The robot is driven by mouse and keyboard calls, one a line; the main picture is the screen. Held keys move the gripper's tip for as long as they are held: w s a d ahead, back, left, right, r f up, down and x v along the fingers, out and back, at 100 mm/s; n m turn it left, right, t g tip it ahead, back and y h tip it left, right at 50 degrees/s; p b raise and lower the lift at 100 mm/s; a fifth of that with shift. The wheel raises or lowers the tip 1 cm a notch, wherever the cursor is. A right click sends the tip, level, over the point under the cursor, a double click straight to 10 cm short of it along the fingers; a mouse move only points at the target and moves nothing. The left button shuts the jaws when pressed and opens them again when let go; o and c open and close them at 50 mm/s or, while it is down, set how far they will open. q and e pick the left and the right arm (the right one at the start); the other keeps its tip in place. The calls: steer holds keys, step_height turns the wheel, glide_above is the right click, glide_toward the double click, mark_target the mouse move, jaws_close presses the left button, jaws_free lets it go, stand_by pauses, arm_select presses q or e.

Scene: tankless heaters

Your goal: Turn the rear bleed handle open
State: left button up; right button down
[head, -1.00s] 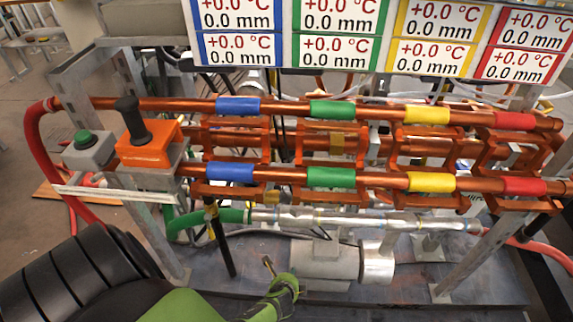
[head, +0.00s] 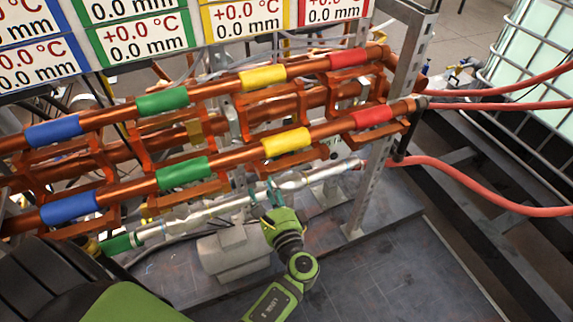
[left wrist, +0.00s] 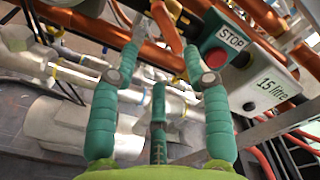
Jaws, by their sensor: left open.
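My left gripper (head: 267,190) is in the lower middle of the head view, beside the silver pipe below the front copper pipe. In the left wrist view its teal fingers (left wrist: 163,60) are spread apart with nothing held between them. An orange-red bar (left wrist: 166,28) shows beyond the fingertips there, apart from them as far as I can tell. A dark lever-like piece (head: 404,146) hangs at the right end of the front copper pipe. I cannot tell for sure which part is the rear bleed handle. My right gripper is not in view.
Copper pipes with coloured bands (head: 287,141) run across the rack. A metal post (head: 365,200) stands to the right of the gripper. A red hose (head: 470,180) runs right. In the left wrist view, a STOP box with a red button (left wrist: 215,58) is close to the right finger.

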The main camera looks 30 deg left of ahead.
mark_target(256, 172)
arm_select(q)
steer(key=shift+w+a+r, duration=0.3)
steer(key=shift+w+r, duration=0.1)
steer(key=shift+r, duration=0.3)
steer(key=p+x, duration=0.1)
steer(key=x, duration=0.4)
steer(key=shift+s+a, duration=0.1)
steer(key=shift+s, duration=0.05)
steer(key=shift+w+a, duration=0.3)
steer(key=shift+w, duration=0.05)
steer(key=shift+c, duration=0.4)
steer(key=shift+f, duration=0.15)
jaws_close()
